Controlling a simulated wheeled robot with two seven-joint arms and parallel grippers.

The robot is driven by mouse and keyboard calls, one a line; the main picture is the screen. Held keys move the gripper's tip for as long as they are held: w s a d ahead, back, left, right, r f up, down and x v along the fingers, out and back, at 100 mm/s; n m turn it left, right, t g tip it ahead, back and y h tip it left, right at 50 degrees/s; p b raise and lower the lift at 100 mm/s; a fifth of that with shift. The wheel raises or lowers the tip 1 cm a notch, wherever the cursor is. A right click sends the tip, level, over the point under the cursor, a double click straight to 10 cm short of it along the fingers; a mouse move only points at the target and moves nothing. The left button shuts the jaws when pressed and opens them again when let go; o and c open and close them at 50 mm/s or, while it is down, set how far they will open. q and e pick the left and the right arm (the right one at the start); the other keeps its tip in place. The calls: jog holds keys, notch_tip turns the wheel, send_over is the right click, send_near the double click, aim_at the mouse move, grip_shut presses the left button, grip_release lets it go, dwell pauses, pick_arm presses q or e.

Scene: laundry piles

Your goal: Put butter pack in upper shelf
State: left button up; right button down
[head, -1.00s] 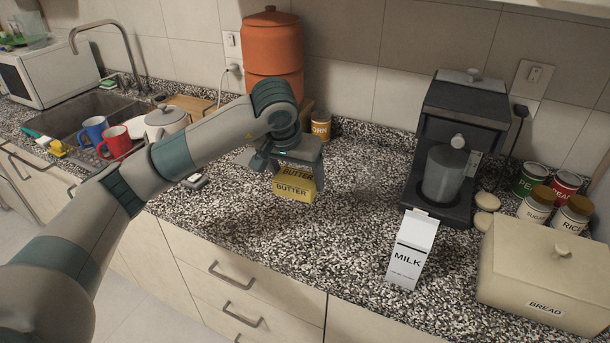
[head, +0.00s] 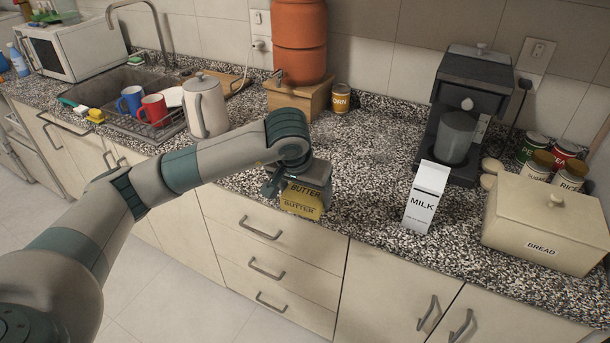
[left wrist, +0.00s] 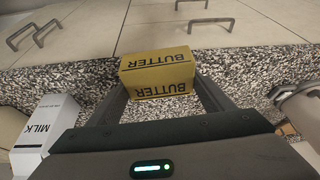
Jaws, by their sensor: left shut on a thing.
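The yellow butter pack (head: 303,204) is at the front edge of the granite counter, under my left gripper (head: 292,190) in the head view. In the left wrist view the butter pack (left wrist: 157,73) sits between the two fingers of my left gripper (left wrist: 160,88), which is shut on it. The gripper partly hides the pack in the head view. I cannot tell for sure whether it touches the counter. No upper shelf interior shows. My right gripper is not in view.
A milk carton (head: 427,197), a bread box (head: 548,225) and a coffee machine (head: 465,115) stand to the right. A kettle (head: 205,105) and a corn can (head: 340,98) stand behind my arm. Drawers (head: 270,250) lie below the counter edge. Some counter between pack and milk is clear.

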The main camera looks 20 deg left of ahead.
pick_arm(q)
jog(key=s+d+f, duration=0.3)
jog(key=s+f, duration=0.6)
jog(key=f, duration=0.1)
jog(key=shift+s+d+f, duration=0.2)
jog(key=shift+s+d, duration=0.1)
jog(key=shift+s, duration=0.1)
jog(key=shift+d, duration=0.1)
